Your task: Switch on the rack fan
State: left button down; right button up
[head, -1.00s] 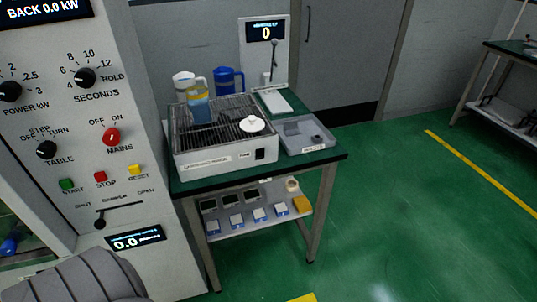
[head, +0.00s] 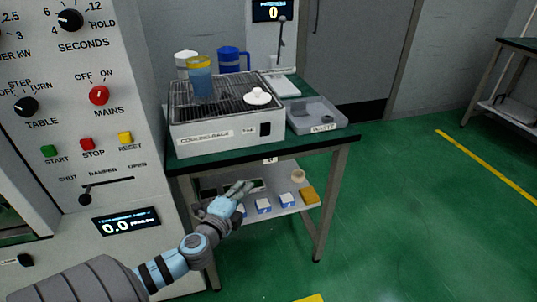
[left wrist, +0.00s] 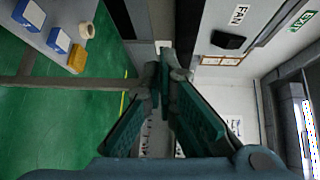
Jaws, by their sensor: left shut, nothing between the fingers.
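The cooling rack (head: 215,137) is a white box with a dark grille on top, standing on a green-topped table. Its front carries a FAN label and a black rocker switch (head: 265,129) at the right end. The switch also shows in the left wrist view (left wrist: 228,41), right of the fingertips, with the FAN label (left wrist: 238,15) above it. My left gripper (head: 244,187) is shut and empty. In the head view it is below and left of the switch, in front of the lower shelf, apart from the switch. My right gripper is not in view.
On the rack stand a blue beaker with a yellow rim (head: 199,80) and a white lidded dish (head: 257,96). A grey waste tray (head: 318,114) sits to the right. The lower shelf (head: 282,209) holds small boxes. The control panel (head: 75,110) stands at left; floor at right is clear.

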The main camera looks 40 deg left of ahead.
aim_at(269, 135)
pick_arm(q)
jog(key=d+r+m+t+h, duration=0.1)
jog(key=d+r+m+t, duration=0.2)
jog(key=r, duration=0.6)
jog(key=shift+d+b, duration=0.35)
jog(key=shift+d, duration=0.35)
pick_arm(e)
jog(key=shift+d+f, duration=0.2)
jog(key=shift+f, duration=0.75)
pick_arm(q)
jog(key=shift+w, duration=0.15)
jog(key=a+x, duration=0.1)
jog(key=x, duration=0.3)
jog(key=p+x, duration=0.1)
jog(key=x, duration=0.3)
jog(key=a+x, duration=0.1)
jog(key=x, duration=0.3)
jog(key=shift+a+r, duration=0.3)
jog(key=shift+a, duration=0.05)
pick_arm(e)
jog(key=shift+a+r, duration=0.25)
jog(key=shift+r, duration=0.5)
